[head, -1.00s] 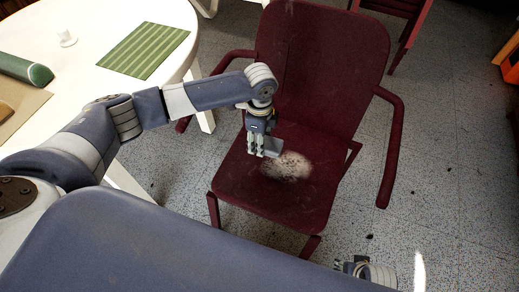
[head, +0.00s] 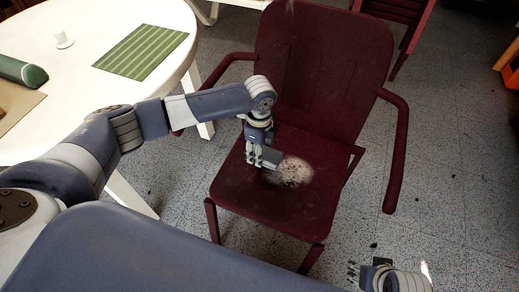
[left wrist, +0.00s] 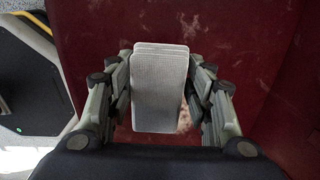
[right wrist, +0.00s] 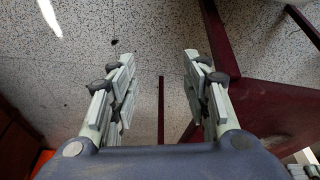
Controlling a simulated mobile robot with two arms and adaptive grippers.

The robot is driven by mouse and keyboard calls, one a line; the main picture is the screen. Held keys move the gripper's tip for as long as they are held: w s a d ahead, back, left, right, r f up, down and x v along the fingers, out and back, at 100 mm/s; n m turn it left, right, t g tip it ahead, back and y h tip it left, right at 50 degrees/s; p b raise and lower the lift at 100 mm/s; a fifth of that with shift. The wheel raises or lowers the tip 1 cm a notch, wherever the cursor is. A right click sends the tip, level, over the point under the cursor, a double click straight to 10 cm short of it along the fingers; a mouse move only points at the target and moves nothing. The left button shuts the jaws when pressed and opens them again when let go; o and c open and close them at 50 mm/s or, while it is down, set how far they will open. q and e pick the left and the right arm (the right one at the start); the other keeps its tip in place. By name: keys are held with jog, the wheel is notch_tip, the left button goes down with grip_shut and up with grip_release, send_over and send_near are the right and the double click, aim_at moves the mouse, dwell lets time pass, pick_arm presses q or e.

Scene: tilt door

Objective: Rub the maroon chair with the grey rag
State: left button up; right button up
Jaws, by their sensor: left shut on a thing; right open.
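The maroon chair (head: 322,70) stands in the middle of the head view, with a pale dusty patch (head: 290,172) on its seat. My left gripper (head: 262,160) is over the seat, just left of the patch. It is shut on the grey rag (head: 271,158). In the left wrist view the folded rag (left wrist: 160,90) is clamped between both fingers, above the maroon surface; I cannot tell whether it touches the seat. My right gripper (right wrist: 158,85) is open and empty. It is low at the front right of the chair, over the floor, with chair legs beside it in the right wrist view.
Another maroon chair (head: 397,15) is behind. The speckled floor (head: 450,170) at right is mostly clear.

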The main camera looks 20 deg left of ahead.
pick_arm(q)
notch_tip(320, 180, down, 3)
jog(key=b, duration=0.3)
jog(key=shift+b, duration=0.3)
jog(key=shift+f+b, duration=0.55)
jog(key=shift+b, duration=0.35)
jog(key=shift+f, duration=0.1)
pick_arm(e)
jog(key=w+a+r+t+y, duration=0.1)
jog(key=w+a+r+t, duration=0.2)
jog(key=w+r+t, duration=0.3)
jog(key=shift+w+a+r+y, duration=0.25)
jog(key=shift+w+r, duration=0.9)
jog(key=shift+w, duration=0.8)
pick_arm(q)
jog(key=shift+f+b, duration=0.3)
jog(key=shift+f, duration=0.65)
pick_arm(e)
jog(key=shift+w+a+r+t, duration=0.2)
jog(key=shift+w+r+t, duration=0.5)
jog(key=shift+t, duration=0.1)
pick_arm(q)
jog(key=shift+d, duration=0.1)
